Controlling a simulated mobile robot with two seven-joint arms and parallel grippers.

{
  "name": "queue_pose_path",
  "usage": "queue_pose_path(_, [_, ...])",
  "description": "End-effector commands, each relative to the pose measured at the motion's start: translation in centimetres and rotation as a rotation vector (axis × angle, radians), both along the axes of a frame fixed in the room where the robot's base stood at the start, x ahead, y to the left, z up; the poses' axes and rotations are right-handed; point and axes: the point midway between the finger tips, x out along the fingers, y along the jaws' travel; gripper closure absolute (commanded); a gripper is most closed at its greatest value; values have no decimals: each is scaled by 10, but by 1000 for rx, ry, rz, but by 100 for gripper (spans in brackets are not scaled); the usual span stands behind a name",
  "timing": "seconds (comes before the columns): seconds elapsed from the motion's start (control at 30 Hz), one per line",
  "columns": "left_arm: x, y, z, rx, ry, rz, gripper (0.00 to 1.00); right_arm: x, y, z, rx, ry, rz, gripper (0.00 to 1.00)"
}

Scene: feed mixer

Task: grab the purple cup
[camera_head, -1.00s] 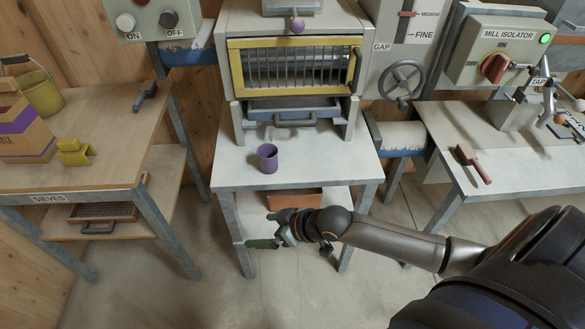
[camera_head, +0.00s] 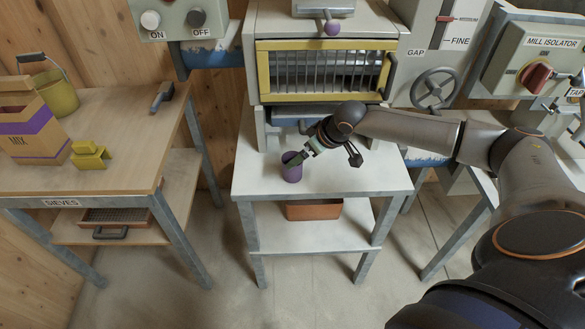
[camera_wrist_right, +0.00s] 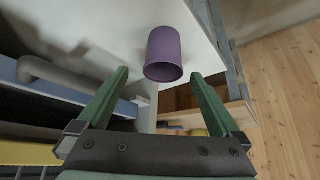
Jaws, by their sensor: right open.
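The purple cup (camera_head: 291,172) stands on the white table (camera_head: 350,180) in front of the yellow-framed machine. My right gripper (camera_head: 303,156) is right at the cup in the head view and partly covers it. In the right wrist view the cup (camera_wrist_right: 164,50) lies ahead, lined up with the gap between the two green fingers of the open gripper (camera_wrist_right: 160,73). The fingers stand to either side with nothing clamped. I cannot tell whether a finger touches the cup. My left gripper is out of view.
The machine (camera_head: 320,70) with its yellow frame stands just behind the cup. An orange bin (camera_head: 314,210) is on the shelf below. A side table (camera_head: 130,110) at left holds a yellow block (camera_head: 90,155), a box (camera_head: 35,130) and a bucket (camera_head: 57,92). The table's right front is clear.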

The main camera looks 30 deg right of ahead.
Motion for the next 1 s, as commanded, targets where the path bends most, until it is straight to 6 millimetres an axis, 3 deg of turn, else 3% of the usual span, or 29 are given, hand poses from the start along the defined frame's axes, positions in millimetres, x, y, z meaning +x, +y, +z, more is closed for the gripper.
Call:
queue_pose_path(0.27, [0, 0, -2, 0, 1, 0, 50, 12, 5, -20, 1, -1, 1, 0])
queue_pose_path(0.53, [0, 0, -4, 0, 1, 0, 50, 31, 13, -51, 0, -2, 0, 0])
queue_pose_path(0.87, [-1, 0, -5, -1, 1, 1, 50, 35, 14, -58, 0, -2, 1, 0])
queue_pose_path(1.0, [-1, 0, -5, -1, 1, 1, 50, 35, 14, -58, 0, -2, 1, 12])
